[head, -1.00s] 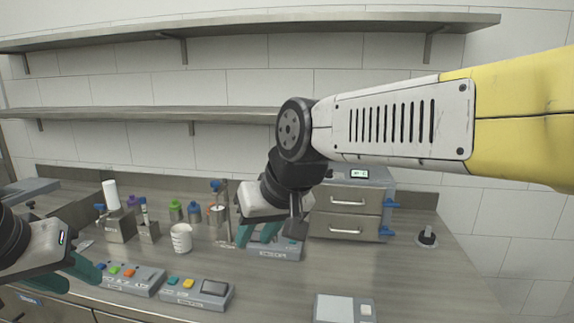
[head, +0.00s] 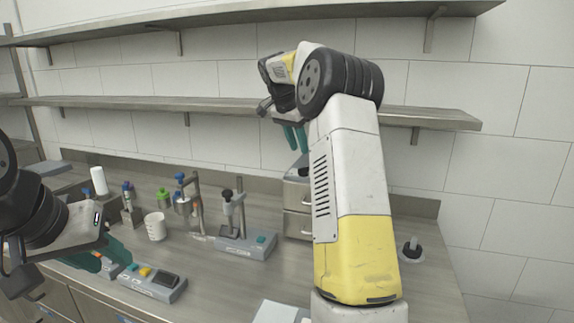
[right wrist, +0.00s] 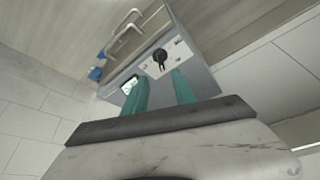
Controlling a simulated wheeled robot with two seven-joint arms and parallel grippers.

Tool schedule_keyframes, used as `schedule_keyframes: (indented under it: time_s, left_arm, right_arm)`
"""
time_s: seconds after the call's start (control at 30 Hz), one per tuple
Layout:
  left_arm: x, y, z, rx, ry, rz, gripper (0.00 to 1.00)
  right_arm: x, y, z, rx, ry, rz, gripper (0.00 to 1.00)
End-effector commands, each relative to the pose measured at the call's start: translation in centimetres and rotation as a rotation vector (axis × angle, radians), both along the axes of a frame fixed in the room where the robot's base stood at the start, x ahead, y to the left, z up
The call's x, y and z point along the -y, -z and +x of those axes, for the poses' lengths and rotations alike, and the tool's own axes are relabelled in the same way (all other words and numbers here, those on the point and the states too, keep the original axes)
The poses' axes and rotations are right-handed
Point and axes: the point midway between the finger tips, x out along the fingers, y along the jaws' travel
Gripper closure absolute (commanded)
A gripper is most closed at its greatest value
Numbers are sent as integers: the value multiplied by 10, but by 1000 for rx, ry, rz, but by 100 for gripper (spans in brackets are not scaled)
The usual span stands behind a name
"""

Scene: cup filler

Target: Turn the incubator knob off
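The incubator (head: 297,194) is a grey box with drawers, largely hidden behind my right arm in the head view. The right wrist view shows its panel (right wrist: 184,50) with a black knob (right wrist: 160,56) and a small lit display (right wrist: 130,85). My right gripper (head: 296,138) is above the incubator, pointing down. Its teal fingers, also in the right wrist view (right wrist: 160,76), are apart and empty, with the knob beyond the gap between their tips. I cannot read the knob's setting. My left gripper (head: 104,256) is open and empty over the front left of the bench.
A stand device (head: 246,243), a white beaker (head: 155,227), a grey control box (head: 152,284) and several bottles stand on the bench. A wall shelf (head: 230,104) runs behind my right gripper. Clear bench lies in front of the stand device.

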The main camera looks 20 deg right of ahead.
Motion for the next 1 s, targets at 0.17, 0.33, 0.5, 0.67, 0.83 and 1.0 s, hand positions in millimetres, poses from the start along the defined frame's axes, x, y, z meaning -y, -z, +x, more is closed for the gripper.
schedule_keyframes:
  time_s: [0.17, 0.33, 0.5, 0.67, 0.83, 1.0]
  left_arm:
    - [0, 0, 0, 0, 0, 0, 64]
    - [0, 0, 0, 0, 0, 0, 64]
    - [0, 0, 0, 0, 0, 0, 64]
    - [0, 0, 0, 0, 0, 0, 64]
    - [0, 0, 0, 0, 0, 0, 64]
    - [0, 0, 0, 0, 0, 0, 64]
  right_arm:
    - [10, 13, 9, 1, 51, -6, 67]
    - [20, 37, 12, 0, 52, -6, 67]
    - [29, 61, 16, 0, 50, -6, 67]
    - [34, 75, 19, 1, 49, -6, 67]
    - [35, 79, 20, 3, 48, -6, 67]
    - [35, 78, 20, 3, 48, -6, 69]
